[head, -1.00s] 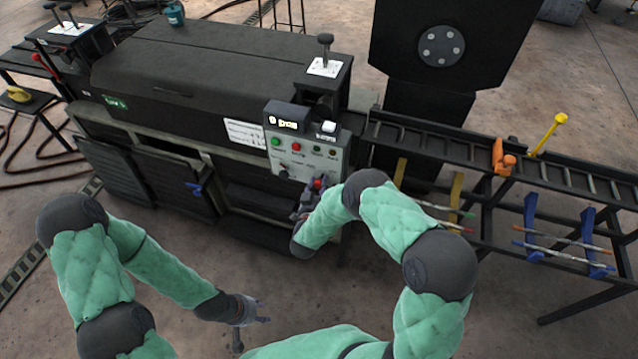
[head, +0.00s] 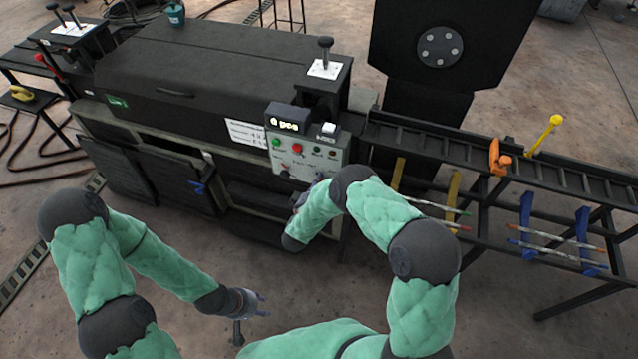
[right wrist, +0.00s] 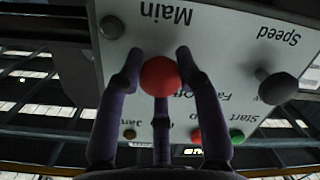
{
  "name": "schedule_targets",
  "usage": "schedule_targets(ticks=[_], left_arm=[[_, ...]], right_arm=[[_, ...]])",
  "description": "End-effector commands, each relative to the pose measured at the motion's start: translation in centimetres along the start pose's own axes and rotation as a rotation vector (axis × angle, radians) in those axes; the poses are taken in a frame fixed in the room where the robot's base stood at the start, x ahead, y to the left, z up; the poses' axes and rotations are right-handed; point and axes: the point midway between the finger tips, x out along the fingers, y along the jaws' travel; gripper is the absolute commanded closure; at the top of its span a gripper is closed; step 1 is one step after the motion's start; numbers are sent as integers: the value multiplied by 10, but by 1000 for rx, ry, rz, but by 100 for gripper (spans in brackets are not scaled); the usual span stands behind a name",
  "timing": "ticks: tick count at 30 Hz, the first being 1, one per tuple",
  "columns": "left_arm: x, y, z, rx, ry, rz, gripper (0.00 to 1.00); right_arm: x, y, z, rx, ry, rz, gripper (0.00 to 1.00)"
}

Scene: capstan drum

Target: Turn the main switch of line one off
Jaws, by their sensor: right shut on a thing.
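The main switch is a round red knob (right wrist: 160,76) below the word "Main", seen upside down in the right wrist view. It is on the pale control panel (head: 308,158) at the front right of the black machine. My right gripper (right wrist: 160,65) is shut on the knob, with fingers at either side of it and one behind. In the head view my right forearm hides the knob, and the right gripper (head: 298,198) is mostly covered. My left gripper (head: 264,304) is open and empty, low over the floor. The knob's turned position cannot be told.
The panel also carries a grey speed knob (right wrist: 278,87), a green start button (right wrist: 237,136), a red button (right wrist: 196,136) and a lit display (head: 286,123). A roller conveyor (head: 480,155) runs to the right. Bare floor lies in front of the machine.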

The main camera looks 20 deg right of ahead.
Motion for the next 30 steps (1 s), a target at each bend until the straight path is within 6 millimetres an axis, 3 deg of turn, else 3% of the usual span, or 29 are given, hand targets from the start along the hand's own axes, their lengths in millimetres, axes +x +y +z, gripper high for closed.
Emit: schedule_targets(ticks=[10,24,25,27,30], left_arm=[[-3,1,0,0,0,0,60],[-3,1,0,0,0,0,60],[-3,1,0,0,0,0,60],[-3,1,0,0,0,0,60],[-3,1,0,0,0,0,60]], right_arm=[[2,2,-5,-97,-4,18,97],[2,1,-6,-107,-3,18,97],[2,1,-6,-107,-3,18,56],[2,1,-6,-107,-4,18,40],[2,1,-4,-108,-6,16,40]])
